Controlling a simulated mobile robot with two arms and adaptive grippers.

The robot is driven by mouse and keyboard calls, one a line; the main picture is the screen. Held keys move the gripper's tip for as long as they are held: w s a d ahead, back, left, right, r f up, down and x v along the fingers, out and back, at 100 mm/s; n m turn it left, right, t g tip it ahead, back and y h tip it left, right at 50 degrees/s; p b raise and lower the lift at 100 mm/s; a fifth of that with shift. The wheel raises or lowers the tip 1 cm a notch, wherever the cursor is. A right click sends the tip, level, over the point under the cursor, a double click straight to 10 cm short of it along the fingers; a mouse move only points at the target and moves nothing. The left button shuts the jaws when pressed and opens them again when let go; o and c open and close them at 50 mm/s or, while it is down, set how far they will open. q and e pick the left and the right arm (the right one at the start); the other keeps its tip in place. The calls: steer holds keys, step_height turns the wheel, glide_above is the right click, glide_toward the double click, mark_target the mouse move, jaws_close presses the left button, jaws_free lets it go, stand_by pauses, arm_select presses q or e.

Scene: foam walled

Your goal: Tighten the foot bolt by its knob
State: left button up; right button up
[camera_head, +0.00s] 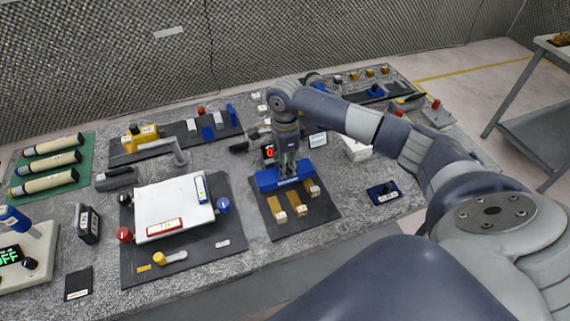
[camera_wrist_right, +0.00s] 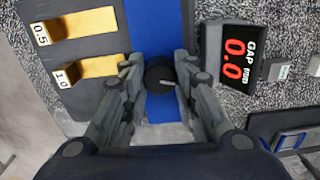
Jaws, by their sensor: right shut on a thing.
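My right gripper (camera_head: 288,170) points down at a blue bar (camera_head: 267,181) on a dark plate. In the right wrist view, the gripper (camera_wrist_right: 161,88) has its two fingers closed around a round black knob (camera_wrist_right: 160,74) with a pale pointer mark. The knob sits over the blue bar (camera_wrist_right: 157,20); the gripper hides it in the head view. A display labelled GAP mm (camera_wrist_right: 235,58) reads 0.0 in red beside the bar. My left gripper is not in view.
Yellow blocks (camera_head: 298,205) with small white tags lie in front of the bar; two tags read 0.5 and 1.0 in the wrist view. A white plate on a dark board (camera_head: 222,262) stands left. A small blue-topped box (camera_head: 384,192) lies right. Foam walls stand behind.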

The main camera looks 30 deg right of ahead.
steer(key=m+b, duration=0.2)
steer(key=m, duration=0.2)
steer(key=m+b, duration=0.1)
steer(key=m, duration=0.2)
steer(key=shift+m+b, duration=0.3)
steer(key=m+b, duration=0.1)
steer(key=m, duration=0.3)
steer(key=m+b, duration=0.1)
steer(key=m, duration=0.6)
steer(key=shift+r+m, duration=0.1)
steer(key=shift+m, duration=0.3)
steer(key=m, duration=0.3)
steer(key=shift+w+m+b, duration=0.1)
steer(key=shift+m+b, duration=0.2)
steer(key=shift+b, duration=0.05)
steer(key=m, duration=0.3)
steer(key=shift+m, duration=2.4)
